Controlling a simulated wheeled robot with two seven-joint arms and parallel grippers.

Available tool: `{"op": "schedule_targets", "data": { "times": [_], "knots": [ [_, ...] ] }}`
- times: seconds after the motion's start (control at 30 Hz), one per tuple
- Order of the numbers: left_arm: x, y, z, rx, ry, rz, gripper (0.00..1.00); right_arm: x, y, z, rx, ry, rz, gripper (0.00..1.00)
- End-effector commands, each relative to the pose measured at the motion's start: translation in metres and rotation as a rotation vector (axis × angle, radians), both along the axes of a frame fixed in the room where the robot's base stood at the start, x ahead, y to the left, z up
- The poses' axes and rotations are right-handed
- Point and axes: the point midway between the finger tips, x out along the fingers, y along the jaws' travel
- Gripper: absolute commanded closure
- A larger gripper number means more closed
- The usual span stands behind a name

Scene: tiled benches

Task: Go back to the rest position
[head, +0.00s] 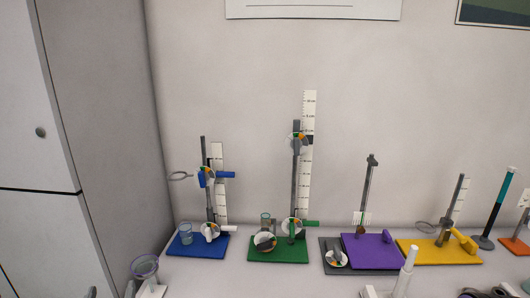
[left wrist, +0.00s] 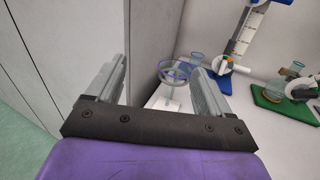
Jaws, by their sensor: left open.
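My left gripper (head: 111,292) shows only as grey fingertips at the bottom left edge of the head view. In the left wrist view its two grey fingers (left wrist: 158,75) stand wide apart, with nothing held between them. A small stand with a purple ring (head: 145,267) is just beyond and to the right of the fingertips. It also shows in the left wrist view (left wrist: 174,72), behind the right finger, on a white base. I cannot make out my right gripper in the head view.
A tall grey cabinet (head: 95,120) stands at the left. Along the wall, the bench holds stands on a blue base (head: 184,249), a green base (head: 282,256), a purple board (head: 370,252) and a yellow base (head: 425,254). A white upright piece (head: 406,272) stands nearer.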

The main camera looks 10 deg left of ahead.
Motion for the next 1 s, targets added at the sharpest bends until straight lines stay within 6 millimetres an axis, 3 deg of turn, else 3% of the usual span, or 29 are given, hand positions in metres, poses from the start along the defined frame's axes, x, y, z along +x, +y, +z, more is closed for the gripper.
{"op": "schedule_targets", "data": {
  "times": [0.17, 0.27, 0.37, 0.4, 0.53, 0.6, 0.73, 0.83, 1.0],
  "knots": [
    [0.004, -0.005, -0.018, 0.459, 0.361, -0.051, 0.19, 0.001, 0.0, 0.0, 0.0, -0.001, 0.0, 0.57],
    [0.009, -0.016, -0.055, 0.885, 0.699, -0.17, 0.19, 0.001, 0.0, -0.012, 0.0, -0.001, 0.0, 0.57],
    [-0.002, -0.034, -0.127, 1.342, 1.055, -0.41, 0.19, 0.001, 0.0, -0.037, 0.0, -0.001, 0.0, 0.57],
    [-0.012, -0.044, -0.165, 1.531, 1.186, -0.55, 0.19, 0.001, 0.0, -0.05, -0.001, -0.001, 0.0, 0.57],
    [-0.063, -0.077, -0.271, 1.967, 1.423, -1.03, 0.19, 0.001, 0.0, -0.083, 0.0, 0.0, 0.0, 0.57],
    [-0.097, -0.095, -0.32, 2.089, 1.465, -1.267, 0.19, 0.001, 0.0, -0.1, 0.0, 0.0, 0.0, 0.57],
    [-0.158, -0.12, -0.385, 2.143, 1.476, -1.551, 0.19, 0.001, 0.0, -0.124, 0.0, 0.0, 0.0, 0.57],
    [-0.188, -0.13, -0.408, 2.158, 1.452, -1.673, 0.19, 0.001, 0.0, -0.132, 0.0, 0.0, 0.0, 0.57],
    [-0.19, -0.13, -0.409, 2.158, 1.452, -1.681, 0.19, 0.001, 0.0, -0.132, 0.0, 0.0, 0.0, 0.57]
  ]
}}
